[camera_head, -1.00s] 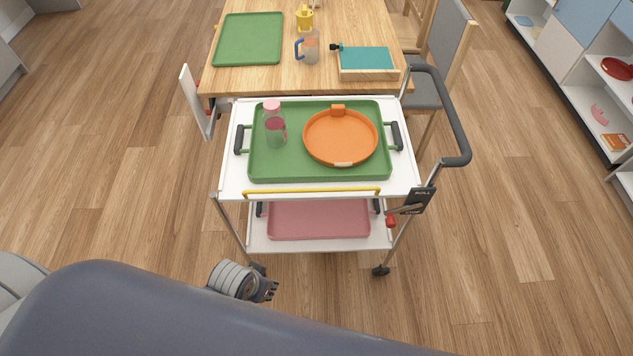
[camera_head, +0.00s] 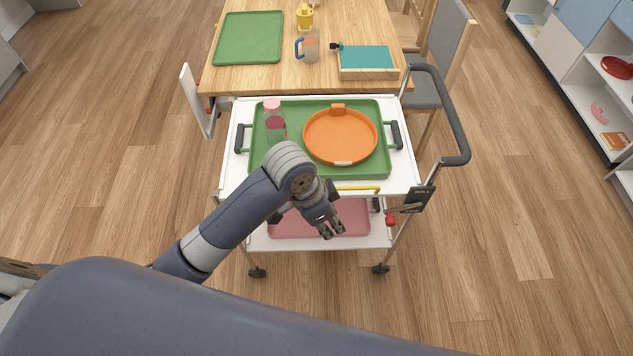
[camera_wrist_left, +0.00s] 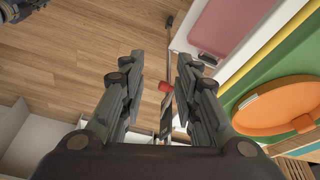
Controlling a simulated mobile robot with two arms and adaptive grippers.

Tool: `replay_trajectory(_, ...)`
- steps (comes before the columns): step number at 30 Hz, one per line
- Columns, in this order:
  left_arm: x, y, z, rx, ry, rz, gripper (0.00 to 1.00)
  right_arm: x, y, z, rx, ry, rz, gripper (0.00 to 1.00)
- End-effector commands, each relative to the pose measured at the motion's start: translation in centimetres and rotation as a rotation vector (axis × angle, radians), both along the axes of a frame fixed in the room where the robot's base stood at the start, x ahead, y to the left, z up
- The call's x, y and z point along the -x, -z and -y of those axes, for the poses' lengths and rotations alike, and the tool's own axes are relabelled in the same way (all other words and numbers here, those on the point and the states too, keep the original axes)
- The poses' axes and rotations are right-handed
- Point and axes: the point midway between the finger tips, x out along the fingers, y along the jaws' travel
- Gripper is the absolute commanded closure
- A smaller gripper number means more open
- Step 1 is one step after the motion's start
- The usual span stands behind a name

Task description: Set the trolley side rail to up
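The white trolley (camera_head: 232,180) stands against the wooden table. A yellow rail (camera_head: 358,189) runs along its near upper edge, partly hidden behind my left arm. A dark plate (camera_head: 418,199) with lettering is on the right post, with a red knob (camera_head: 391,219) beside it. My left gripper (camera_head: 331,232) is over the front of the lower shelf, left of the red knob and below the rail. In the left wrist view its fingers (camera_wrist_left: 160,72) are apart with nothing held. The red knob (camera_wrist_left: 166,87) shows beyond, between them. My right gripper is not seen.
On the trolley top, a green tray (camera_head: 258,168) holds an orange round dish (camera_head: 340,135) and a pink-lidded bottle (camera_head: 274,120). A pink tray (camera_head: 350,222) lies on the lower shelf. A white panel (camera_head: 192,95) stands upright at left. Floor right of the trolley is clear.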

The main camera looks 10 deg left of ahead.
Motion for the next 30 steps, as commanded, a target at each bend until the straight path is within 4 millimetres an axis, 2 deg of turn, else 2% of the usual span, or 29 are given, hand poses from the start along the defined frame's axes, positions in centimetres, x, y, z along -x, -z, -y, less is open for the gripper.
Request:
replay_trajectory(1, -1.5, -0.6, -0.1, -0.032, 0.053, 0.004, 0.71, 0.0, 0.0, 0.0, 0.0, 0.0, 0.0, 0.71)
replay_trajectory(5, -4.2, -1.8, -0.6, -0.106, 0.171, -0.012, 0.71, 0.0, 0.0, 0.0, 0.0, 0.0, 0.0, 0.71)
replay_trajectory(9, -7.1, -3.5, -2.2, -0.194, 0.262, -0.036, 0.71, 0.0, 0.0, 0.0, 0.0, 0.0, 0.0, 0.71)
replay_trajectory(13, -9.1, -5.2, -3.9, -0.258, 0.307, -0.059, 0.71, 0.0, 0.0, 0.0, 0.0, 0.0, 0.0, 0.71)
replay_trajectory(18, -10.5, -6.5, -5.3, -0.299, 0.33, -0.077, 0.71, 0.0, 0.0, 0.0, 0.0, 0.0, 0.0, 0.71)
replay_trajectory(23, -10.7, -6.0, -5.5, -0.305, 0.334, -0.085, 0.71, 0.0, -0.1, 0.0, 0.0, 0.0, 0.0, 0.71)
replay_trajectory(30, -10.7, -1.9, -5.5, -0.305, 0.333, -0.086, 0.71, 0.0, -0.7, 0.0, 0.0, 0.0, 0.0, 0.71)
